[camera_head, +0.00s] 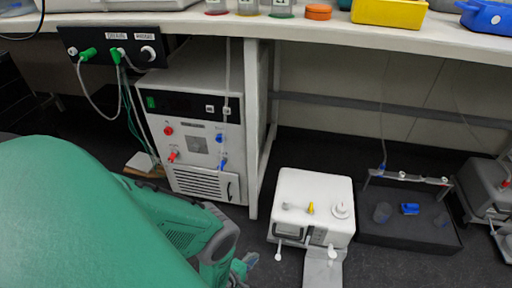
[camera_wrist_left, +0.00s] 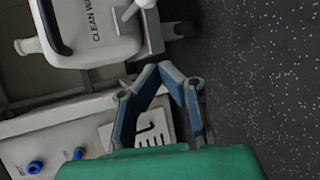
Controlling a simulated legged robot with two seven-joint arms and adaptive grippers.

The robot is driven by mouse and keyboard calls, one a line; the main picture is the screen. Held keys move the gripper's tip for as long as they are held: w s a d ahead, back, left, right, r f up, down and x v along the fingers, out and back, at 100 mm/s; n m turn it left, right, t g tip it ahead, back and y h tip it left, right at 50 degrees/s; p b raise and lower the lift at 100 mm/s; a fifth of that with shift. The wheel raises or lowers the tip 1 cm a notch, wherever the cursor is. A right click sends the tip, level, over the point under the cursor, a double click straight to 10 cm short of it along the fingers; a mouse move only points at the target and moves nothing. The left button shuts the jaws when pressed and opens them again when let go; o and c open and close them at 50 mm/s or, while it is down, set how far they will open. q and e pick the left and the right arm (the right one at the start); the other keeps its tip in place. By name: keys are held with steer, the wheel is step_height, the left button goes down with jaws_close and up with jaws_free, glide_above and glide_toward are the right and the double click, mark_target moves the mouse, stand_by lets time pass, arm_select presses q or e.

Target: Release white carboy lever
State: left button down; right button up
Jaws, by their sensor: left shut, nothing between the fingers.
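In the left wrist view, a white carboy (camera_wrist_left: 95,30) with a dark handle and partly visible lettering "CLEAN WA" lies at the upper left. A white lever-like spigot (camera_wrist_left: 138,8) sticks out at its right side, near the top edge. My left gripper (camera_wrist_left: 163,68) is shut and empty, its blue-grey fingertips together just below the carboy's lower right corner. They appear apart from the lever. In the head view, my left gripper (camera_head: 245,264) is low in the middle, left of a white benchtop unit. I cannot make out the carboy in the head view. My right gripper is not in view.
A cabinet unit (camera_head: 195,135) with red and blue fittings stands under the bench (camera_head: 300,30). The white unit (camera_head: 312,190) stands on the dark floor, with a black tray (camera_head: 405,235) to its right. Hoses hang from a black panel (camera_head: 110,48) at left.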

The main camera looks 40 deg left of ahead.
mark_target(279, 249)
arm_select(q)
steer(key=b+x, duration=0.4)
steer(key=x, duration=0.4)
steer(key=shift+s+d+r+p, duration=0.15)
steer(key=shift+s+d+r, duration=0.1)
steer(key=shift+d, duration=0.4)
steer(key=shift+s+d+r+p, duration=0.15)
steer(key=shift+s+d+r, duration=0.1)
steer(key=shift+d, duration=0.4)
steer(key=shift+s+d+r+p, duration=0.15)
steer(key=shift+s+d+r, duration=0.1)
steer(key=shift+d, duration=0.35)
